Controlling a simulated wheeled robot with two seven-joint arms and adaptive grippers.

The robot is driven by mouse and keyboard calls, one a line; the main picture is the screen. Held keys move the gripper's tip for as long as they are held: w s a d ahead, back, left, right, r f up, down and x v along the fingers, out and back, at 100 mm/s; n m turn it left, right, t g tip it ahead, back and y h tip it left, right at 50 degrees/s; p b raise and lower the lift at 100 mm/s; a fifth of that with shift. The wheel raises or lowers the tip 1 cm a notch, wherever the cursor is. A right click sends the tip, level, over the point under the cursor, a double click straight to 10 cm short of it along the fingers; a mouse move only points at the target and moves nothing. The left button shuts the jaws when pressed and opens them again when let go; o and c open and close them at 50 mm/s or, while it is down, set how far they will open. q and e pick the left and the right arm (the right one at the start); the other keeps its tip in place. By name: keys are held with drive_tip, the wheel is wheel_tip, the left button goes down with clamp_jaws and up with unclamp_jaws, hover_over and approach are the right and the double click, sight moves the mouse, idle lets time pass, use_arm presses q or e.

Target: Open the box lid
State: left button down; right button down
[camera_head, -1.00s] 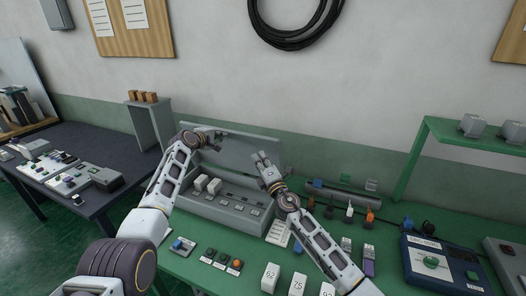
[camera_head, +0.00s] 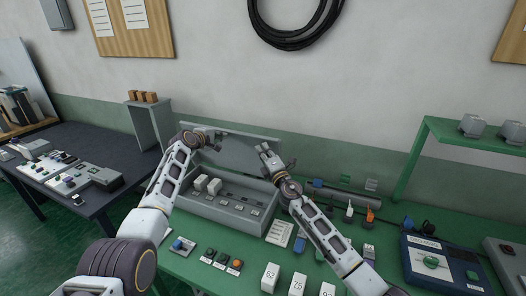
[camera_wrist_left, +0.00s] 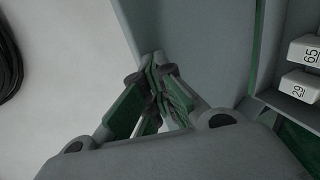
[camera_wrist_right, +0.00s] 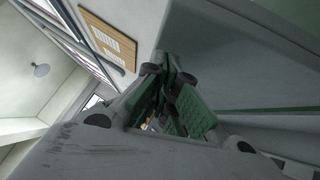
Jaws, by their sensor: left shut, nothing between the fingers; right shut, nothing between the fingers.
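The grey box (camera_head: 208,209) stands on the green table with its lid (camera_head: 238,152) raised and leaning back towards the wall. Inside are two white blocks (camera_head: 207,184) at the left, marked 65 and 29 in the left wrist view (camera_wrist_left: 304,84), and a row of slots. My left gripper (camera_head: 217,136) is shut and empty at the lid's upper left corner; its fingertips (camera_wrist_left: 158,62) show close to the lid in the left wrist view. My right gripper (camera_head: 264,148) is shut and empty by the lid's right end; its fingertips (camera_wrist_right: 166,64) lie near the lid's edge. Contact is unclear.
A blue device (camera_head: 435,262) and green shelf (camera_head: 470,135) stand further right.

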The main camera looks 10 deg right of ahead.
idle(0.4)
use_arm(q)
drive_tip(key=c, duration=1.4)
unclamp_jaws()
drive_tip(key=shift+s+a, duration=0.15)
drive_tip(key=shift+a, duration=0.05)
drive_tip(key=shift+v, duration=5.7)
drive_tip(key=shift+a, duration=0.1)
